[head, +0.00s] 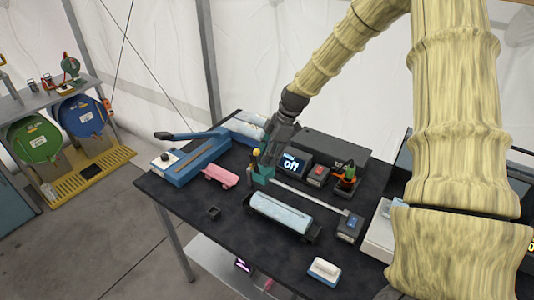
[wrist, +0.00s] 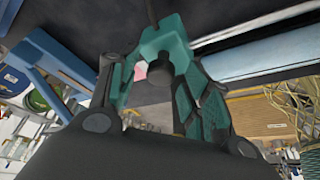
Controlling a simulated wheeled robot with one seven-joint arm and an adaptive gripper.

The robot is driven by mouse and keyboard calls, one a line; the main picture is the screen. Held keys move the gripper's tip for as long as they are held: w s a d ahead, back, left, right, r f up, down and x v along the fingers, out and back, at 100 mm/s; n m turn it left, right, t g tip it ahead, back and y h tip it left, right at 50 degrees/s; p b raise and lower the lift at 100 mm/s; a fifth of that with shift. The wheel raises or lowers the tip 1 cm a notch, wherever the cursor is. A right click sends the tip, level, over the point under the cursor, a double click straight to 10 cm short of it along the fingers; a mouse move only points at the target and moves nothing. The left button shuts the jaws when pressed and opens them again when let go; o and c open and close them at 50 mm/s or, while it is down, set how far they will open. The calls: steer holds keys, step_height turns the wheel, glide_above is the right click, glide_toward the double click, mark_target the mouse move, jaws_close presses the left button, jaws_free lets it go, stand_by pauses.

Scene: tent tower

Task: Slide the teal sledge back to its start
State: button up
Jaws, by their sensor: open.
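The teal sledge (head: 262,174) is at the upper left end of a pale rail (head: 312,196) on the black table in the head view. In the wrist view the teal sledge (wrist: 165,38) shows just beyond my fingertips. My gripper (head: 269,160) points down right at the sledge, and its open fingers (wrist: 160,75) lie on either side of the view's middle. A dark rounded part shows between them. I cannot tell whether the fingers touch the sledge. My gripper hides part of the sledge in the head view.
A blue lever tool (head: 190,160) and a pink block (head: 220,176) stand left of the sledge. A pale roll in a dark tray (head: 280,215) lies in front of the rail. A display reading "off" (head: 292,164) stands behind. A dark blue box (head: 349,227) is near the rail's right end.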

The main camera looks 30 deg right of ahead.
steer(key=shift+a+f, duration=0.15)
steer(key=shift+f, duration=0.05)
jaws_close()
stand_by(0.3)
